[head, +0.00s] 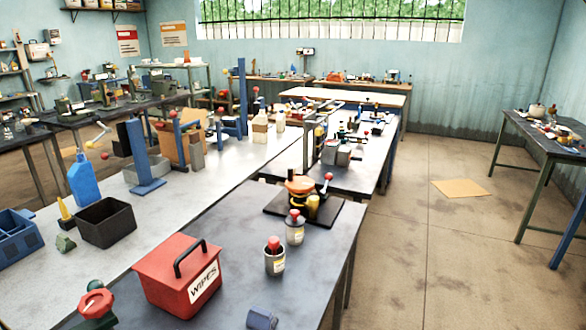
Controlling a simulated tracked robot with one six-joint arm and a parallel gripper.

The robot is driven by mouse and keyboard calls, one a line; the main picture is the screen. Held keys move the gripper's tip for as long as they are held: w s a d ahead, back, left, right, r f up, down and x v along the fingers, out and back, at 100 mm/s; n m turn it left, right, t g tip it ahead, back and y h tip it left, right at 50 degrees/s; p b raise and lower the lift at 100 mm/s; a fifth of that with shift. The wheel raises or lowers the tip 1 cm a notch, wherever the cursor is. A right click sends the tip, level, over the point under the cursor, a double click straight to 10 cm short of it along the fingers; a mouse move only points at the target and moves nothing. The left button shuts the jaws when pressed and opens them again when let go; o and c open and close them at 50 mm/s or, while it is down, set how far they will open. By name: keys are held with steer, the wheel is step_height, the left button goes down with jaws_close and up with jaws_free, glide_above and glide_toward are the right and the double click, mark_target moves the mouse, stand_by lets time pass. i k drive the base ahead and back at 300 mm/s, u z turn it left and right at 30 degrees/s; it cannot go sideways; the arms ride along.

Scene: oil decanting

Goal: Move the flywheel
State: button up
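I cannot tell for certain which thing is the flywheel. A red wheel-like part (95,303) sits on a dark green body at the lower left, cut off by the bottom edge. An orange round part (300,185) sits on a yellow and black device on a black base plate (328,213), on the dark table near the middle. My gripper is not in view.
A red WIPES box (178,274) and two grey red-topped cans (275,261) stand on the dark table (235,240). A black bin (106,223) and blue bottle (82,180) stand on the pale table to the left. The floor (420,270) at right is mostly clear.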

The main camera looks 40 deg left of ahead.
mark_target(295, 184)
steer(key=i, duration=2.9)
steer(key=u, duration=2.35)
